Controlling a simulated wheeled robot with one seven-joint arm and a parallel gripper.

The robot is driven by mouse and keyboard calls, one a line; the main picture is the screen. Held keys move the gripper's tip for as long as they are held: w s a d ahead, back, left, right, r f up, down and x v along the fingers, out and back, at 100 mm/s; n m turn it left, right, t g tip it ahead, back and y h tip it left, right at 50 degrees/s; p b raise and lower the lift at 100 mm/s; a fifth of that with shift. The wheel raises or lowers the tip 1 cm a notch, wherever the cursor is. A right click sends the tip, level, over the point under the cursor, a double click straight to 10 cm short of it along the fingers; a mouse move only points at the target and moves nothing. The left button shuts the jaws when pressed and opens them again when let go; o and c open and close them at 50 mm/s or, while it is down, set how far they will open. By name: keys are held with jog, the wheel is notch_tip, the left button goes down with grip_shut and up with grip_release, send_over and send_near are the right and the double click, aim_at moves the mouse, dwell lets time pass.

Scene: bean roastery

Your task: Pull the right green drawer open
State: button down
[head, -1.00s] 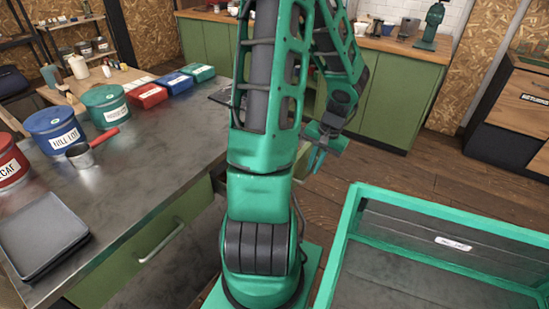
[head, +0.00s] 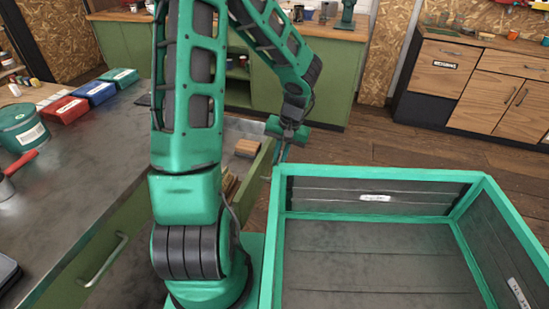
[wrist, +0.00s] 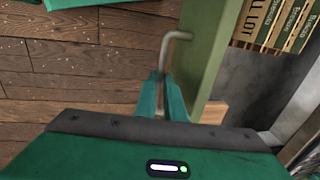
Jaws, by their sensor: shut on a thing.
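The right green drawer (head: 261,172) stands pulled out from the metal-topped bench, partly hidden behind my arm in the head view. Its green front also shows in the wrist view (wrist: 212,50), with the bent metal handle (wrist: 176,38) on its outer face. My gripper (wrist: 163,90) is shut on the handle; in the head view my gripper (head: 282,150) is at the drawer's front. Inside the drawer are a wooden block (head: 247,147) and several upright labelled slats or packets (wrist: 275,22).
A large green-framed crate (head: 375,178) stands close to the right of the open drawer. Another green drawer with a handle (head: 103,260) is shut at the near left. Tins and boxes stand on the bench (head: 90,145). Wooden floor (head: 390,150) is open beyond the crate.

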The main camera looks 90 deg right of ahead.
jog(key=c, duration=1.8)
grip_release()
jog(key=shift+s+d, duration=0.1)
jog(key=shift+d, duration=0.15)
jog(key=shift+c, duration=0.2)
jog(key=shift+a, duration=0.1)
jog(key=shift+r, duration=0.15)
notch_tip(320, 180, up, 10)
jog(key=s, duration=0.1)
jog(key=shift+s+a+r, duration=0.15)
jog(key=shift+s+a, duration=0.1)
jog(key=shift+s, duration=0.1)
